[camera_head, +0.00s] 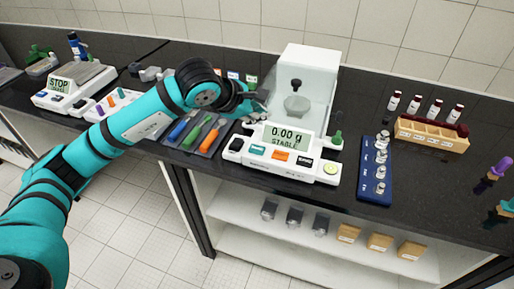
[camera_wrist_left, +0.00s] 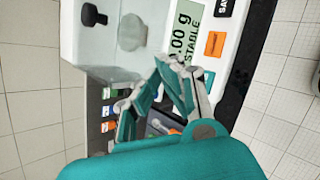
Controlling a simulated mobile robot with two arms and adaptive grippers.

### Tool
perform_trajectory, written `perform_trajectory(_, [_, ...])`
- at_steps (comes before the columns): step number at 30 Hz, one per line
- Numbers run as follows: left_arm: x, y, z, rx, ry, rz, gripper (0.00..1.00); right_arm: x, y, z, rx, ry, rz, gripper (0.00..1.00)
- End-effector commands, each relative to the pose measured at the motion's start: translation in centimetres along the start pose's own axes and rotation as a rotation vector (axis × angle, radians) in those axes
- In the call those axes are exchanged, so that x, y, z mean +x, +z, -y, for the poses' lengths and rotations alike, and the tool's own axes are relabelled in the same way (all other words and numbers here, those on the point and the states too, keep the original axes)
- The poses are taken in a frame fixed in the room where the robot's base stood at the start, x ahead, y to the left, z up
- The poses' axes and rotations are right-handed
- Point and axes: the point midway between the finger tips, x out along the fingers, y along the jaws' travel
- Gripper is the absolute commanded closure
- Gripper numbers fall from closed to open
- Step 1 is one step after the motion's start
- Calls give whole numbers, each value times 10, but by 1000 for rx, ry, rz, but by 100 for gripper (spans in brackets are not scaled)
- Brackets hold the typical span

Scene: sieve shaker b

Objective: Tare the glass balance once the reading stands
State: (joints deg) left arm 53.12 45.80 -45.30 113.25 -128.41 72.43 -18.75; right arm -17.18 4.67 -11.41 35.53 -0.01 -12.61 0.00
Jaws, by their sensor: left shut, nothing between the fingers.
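The glass balance (camera_head: 330,170) stands on the dark bench, with a clear glass chamber (camera_head: 318,85) at its back. Its display (camera_head: 286,137) reads 0.00 g and STABLE, and also shows partly in the left wrist view (camera_wrist_left: 186,40). Its front panel has a teal button (camera_head: 257,149), an orange button (camera_head: 281,155) and others beside them. A small grey pan (camera_head: 296,104) is inside the chamber. My left gripper (camera_head: 257,106) is shut and empty, above the balance's left side near the chamber. In the left wrist view its fingertips (camera_wrist_left: 168,66) are close to the display edge.
Coloured-handled tools (camera_head: 196,132) lie left of the balance. A blue rack (camera_head: 375,180) of small metal pieces and a wooden block (camera_head: 432,137) with dark-capped bottles behind stand to the right. Another balance (camera_head: 75,84) is at far left, its display reading STOP.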

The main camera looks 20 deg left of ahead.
Motion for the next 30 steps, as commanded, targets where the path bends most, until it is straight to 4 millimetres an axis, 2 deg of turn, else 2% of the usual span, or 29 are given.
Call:
perform_trajectory(11, [15,-11,12,-1,-2,0,100,11,1,1,-1,-1,0,50])
perform_trajectory(20, [45,-32,34,-1,-2,1,100,32,2,3,0,-3,0,50])
perform_trajectory(22, [53,-38,39,-1,0,3,100,44,4,4,0,-3,-1,50])
perform_trajectory(25, [60,-42,44,-1,0,3,100,54,4,4,0,-4,-1,50])
perform_trajectory(30, [62,-44,46,-1,-1,3,100,58,5,4,0,-4,0,50])
